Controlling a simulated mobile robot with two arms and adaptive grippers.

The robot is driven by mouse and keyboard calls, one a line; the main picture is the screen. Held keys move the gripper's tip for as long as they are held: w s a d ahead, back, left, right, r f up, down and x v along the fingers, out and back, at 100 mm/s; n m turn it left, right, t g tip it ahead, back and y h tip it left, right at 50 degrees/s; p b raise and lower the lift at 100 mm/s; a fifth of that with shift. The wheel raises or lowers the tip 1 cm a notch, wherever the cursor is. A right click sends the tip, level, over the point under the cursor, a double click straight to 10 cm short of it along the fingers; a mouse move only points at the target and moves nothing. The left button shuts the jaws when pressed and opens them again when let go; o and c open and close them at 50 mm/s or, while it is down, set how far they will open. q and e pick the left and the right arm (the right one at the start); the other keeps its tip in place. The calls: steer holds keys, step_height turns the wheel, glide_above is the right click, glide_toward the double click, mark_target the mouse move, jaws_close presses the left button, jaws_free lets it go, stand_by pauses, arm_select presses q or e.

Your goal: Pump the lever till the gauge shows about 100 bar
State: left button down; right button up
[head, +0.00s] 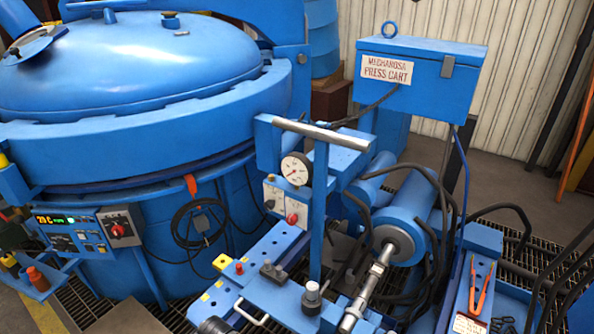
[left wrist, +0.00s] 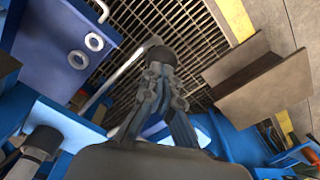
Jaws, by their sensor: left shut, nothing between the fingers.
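The round white pressure gauge (head: 296,169) is on the blue press cart in the head view. Its dark needle points toward the lower left; the figures are too small to read. In the left wrist view my left gripper (left wrist: 163,75) is shut and empty. Its fingertips are by the dark end (left wrist: 160,56) of a pale rod (left wrist: 120,76), which looks like the lever; I cannot tell whether they touch. My left gripper cannot be made out in the head view. My right gripper is in neither view.
A T-shaped bar (head: 318,132) rises beside the gauge. A silver jointed rod (head: 368,290) sticks out of a blue cylinder, with black hoses around it. The large blue furnace (head: 140,60) fills the left. A blue box (head: 420,75) stands behind the cart. Metal grating (left wrist: 190,30) is below.

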arm_select(q)
steer(key=shift+s+a+f+b, duration=0.25)
steer(key=shift+f+b, duration=0.35)
steer(key=shift+f, duration=0.55)
steer(key=shift+s+a+f+b, duration=0.15)
steer(key=shift+f+b, duration=0.4)
steer(key=shift+f, duration=0.55)
steer(key=shift+s+a+f+b, duration=0.15)
steer(key=shift+s+f+b, duration=0.15)
steer(key=shift+f+b, duration=0.6)
stand_by(2.6)
steer(key=r+p, duration=0.3)
steer(key=w+d+r+p, duration=0.1)
steer(key=r+p, duration=0.2)
steer(key=p, duration=0.1)
steer(key=w+r+p, duration=0.1)
steer(key=r+p, duration=0.2)
steer(key=r, duration=0.1)
steer(key=shift+d+r, duration=0.1)
steer(key=shift+d, duration=0.2)
